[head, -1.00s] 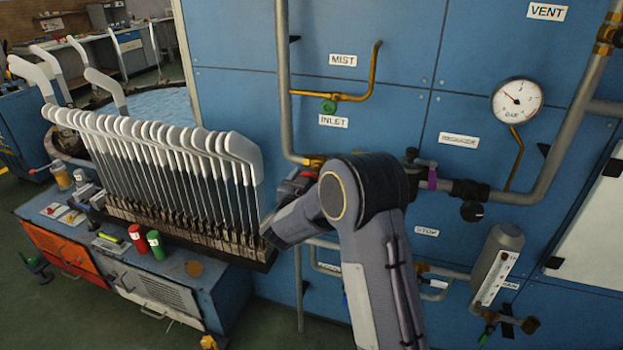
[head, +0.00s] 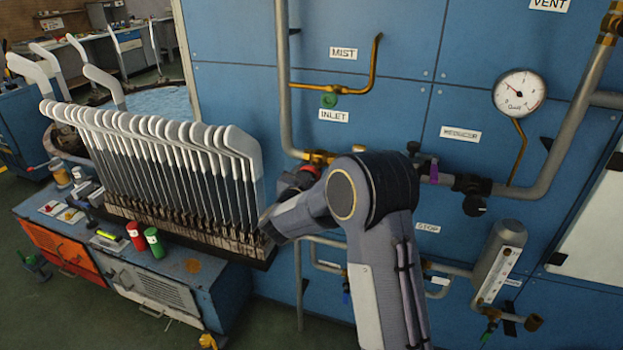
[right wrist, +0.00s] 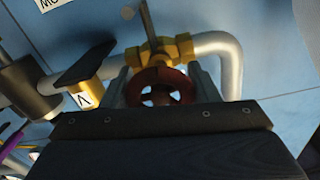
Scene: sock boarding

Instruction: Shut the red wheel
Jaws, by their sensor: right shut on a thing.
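The red wheel (right wrist: 160,74) is a small dark-red spoked handwheel on a brass valve (right wrist: 158,50) in the right wrist view. My right gripper (right wrist: 163,86) has one grey finger on each side of the wheel and is shut on its rim. In the head view the gripper (head: 297,181) is by the valve below the INLET label, and only a bit of red (head: 312,169) shows above my forearm. My arm hides most of the wheel there. My left gripper is not in view.
A blue panel (head: 240,100) carries grey pipes, a round gauge (head: 519,92) and a green wheel (head: 328,101) under MIST. A rack of white-topped sock boards (head: 190,165) stands close left of my gripper. A black lever (right wrist: 84,66) sits beside the brass valve.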

